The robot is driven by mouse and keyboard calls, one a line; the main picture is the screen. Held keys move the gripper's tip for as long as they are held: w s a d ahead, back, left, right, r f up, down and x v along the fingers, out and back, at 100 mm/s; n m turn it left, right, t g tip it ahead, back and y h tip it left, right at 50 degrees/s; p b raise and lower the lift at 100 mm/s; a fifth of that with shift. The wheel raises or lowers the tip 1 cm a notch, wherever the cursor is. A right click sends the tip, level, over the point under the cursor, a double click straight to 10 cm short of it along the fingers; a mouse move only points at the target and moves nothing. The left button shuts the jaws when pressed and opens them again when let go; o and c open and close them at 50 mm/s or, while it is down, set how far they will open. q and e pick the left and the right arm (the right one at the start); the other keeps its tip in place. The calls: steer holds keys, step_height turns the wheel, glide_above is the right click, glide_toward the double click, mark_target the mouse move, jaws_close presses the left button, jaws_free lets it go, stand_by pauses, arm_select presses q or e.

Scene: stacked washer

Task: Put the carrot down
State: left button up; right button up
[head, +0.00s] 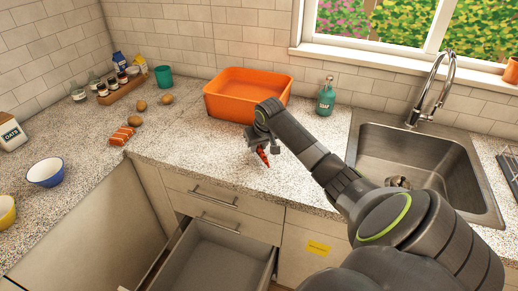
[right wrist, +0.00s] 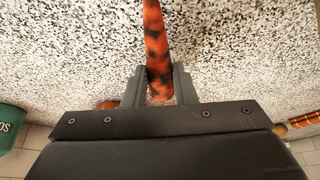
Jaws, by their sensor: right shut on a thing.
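The carrot (head: 262,157) is orange with dark patches. My right gripper (head: 257,148) is shut on it, over the speckled countertop (head: 210,150) in front of the orange basin. In the right wrist view the carrot (right wrist: 156,45) sits between the two fingers of the right gripper (right wrist: 159,85) and points away from the palm. In the head view its tip points down toward the counter; I cannot tell whether it touches. My left gripper does not show.
An orange basin (head: 247,108) stands behind the gripper, with a green soap bottle (head: 326,97) to its right. The sink (head: 420,160) lies further right. Brown potatoes (head: 141,106) and a salmon piece (head: 122,136) lie left. An open drawer (head: 215,262) is below the counter edge. Counter left of the gripper is clear.

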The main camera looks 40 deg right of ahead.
mark_target(265, 159)
steer(key=shift+f, duration=0.9)
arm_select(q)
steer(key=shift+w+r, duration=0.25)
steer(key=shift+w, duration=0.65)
arm_select(e)
steer(key=o, duration=1)
steer(key=shift+f, duration=0.1)
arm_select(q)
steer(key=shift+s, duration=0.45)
arm_select(e)
steer(key=shift+s+r, duration=0.1)
steer(key=shift+r, duration=0.25)
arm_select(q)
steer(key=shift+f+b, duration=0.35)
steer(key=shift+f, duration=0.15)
arm_select(e)
steer(key=v, duration=1.1)
steer(key=shift+s+a+r, duration=0.1)
steer(key=shift+s+r, duration=0.05)
steer(key=shift+r, duration=0.1)
